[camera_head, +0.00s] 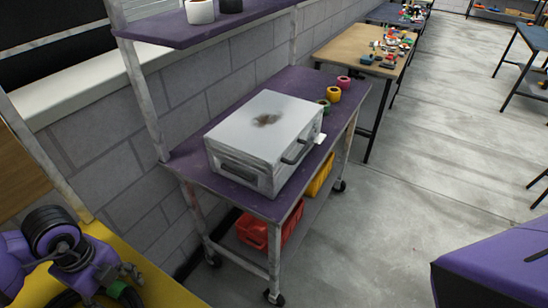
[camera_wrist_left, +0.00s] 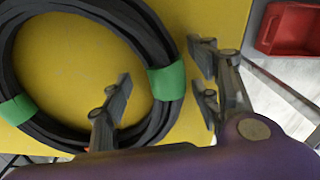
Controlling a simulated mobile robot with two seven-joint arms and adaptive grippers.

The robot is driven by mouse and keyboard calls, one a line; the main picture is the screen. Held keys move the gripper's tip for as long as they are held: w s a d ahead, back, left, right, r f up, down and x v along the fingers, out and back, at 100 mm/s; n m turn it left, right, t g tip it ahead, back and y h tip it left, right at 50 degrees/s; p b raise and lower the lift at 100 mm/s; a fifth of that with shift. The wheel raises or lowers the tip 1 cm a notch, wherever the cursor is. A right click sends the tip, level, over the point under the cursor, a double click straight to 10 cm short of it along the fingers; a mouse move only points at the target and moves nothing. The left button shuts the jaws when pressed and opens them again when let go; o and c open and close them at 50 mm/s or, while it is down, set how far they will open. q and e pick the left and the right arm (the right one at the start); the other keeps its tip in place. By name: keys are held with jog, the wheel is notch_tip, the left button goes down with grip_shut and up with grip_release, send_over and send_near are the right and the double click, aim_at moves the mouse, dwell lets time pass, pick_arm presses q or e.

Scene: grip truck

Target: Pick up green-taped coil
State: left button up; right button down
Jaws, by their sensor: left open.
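The green-taped coil (camera_wrist_left: 92,141) is a thick black ring lying on a yellow surface (camera_wrist_left: 75,65). Its green tape shows at the coil's right side (camera_wrist_left: 166,82) and at its left edge. In the head view only a bit of the coil (camera_head: 66,299) shows at the bottom left, mostly behind my arm. My left gripper (camera_wrist_left: 163,84) is open, one finger over the inside of the ring and the other outside it, with the taped right side between them. I cannot tell whether the fingers touch it. The left gripper also shows in the head view (camera_head: 128,277). My right gripper is not in view.
A purple-topped cart (camera_head: 188,174) with a grey metal box (camera_head: 262,130) and several tape rolls stands beside the yellow surface. A red bin (camera_head: 254,234) sits on its lower shelf. Grey floor (camera_head: 400,200) lies open to the right.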

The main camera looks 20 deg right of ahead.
pick_arm(q)
jog(key=shift+c, duration=0.3)
grip_shut()
jog(key=shift+r, duration=0.1)
jog(key=shift+a, duration=0.1)
